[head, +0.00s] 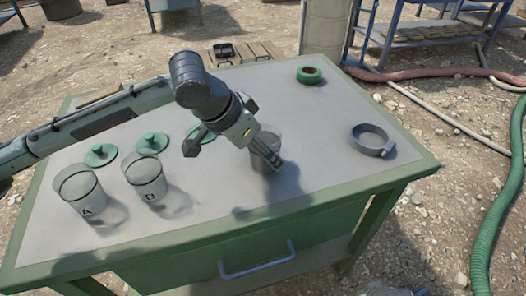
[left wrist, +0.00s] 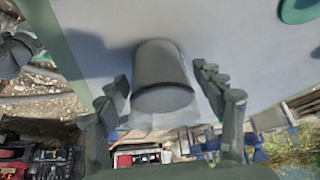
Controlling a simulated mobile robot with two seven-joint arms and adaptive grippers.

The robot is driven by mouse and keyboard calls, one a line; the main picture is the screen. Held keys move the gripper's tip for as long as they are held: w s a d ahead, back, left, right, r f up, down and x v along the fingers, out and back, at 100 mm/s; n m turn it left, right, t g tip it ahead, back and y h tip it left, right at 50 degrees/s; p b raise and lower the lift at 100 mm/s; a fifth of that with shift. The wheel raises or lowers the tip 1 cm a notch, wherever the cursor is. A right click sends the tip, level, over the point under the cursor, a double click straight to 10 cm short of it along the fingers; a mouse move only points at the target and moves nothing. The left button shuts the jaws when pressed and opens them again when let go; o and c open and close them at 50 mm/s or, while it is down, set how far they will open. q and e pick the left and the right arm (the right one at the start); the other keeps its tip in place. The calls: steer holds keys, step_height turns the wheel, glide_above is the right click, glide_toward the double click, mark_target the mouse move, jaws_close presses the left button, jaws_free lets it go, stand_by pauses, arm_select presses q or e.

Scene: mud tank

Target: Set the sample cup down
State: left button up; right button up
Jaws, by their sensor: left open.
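The sample cup (head: 266,146), clear with dark grey contents, appears to stand upright on the table (head: 325,145), right of centre among the cups. My left gripper (head: 268,160) reaches down around it and partly hides it. In the left wrist view the cup (left wrist: 163,75) lies between the spread fingers (left wrist: 165,100), with a gap visible on each side. The gripper is open. My right gripper is not clearly in view.
Clear cups A (head: 80,188) and B (head: 147,178) stand at the left, with green lids (head: 100,155) behind them. The front right tabletop is clear.

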arm_select(q)
steer(key=v, duration=1.1)
steer(key=shift+p, duration=0.4)
arm_select(e)
steer(key=shift+s+d+f, duration=0.1)
steer(key=shift+s+f, duration=0.15)
steer(key=shift+f, duration=0.45)
steer(key=shift+s+d+f, duration=0.1)
steer(key=shift+s+f, duration=0.15)
steer(key=shift+f, duration=0.45)
steer(key=shift+w+a+r, duration=0.15)
steer(key=shift+w+r, duration=0.1)
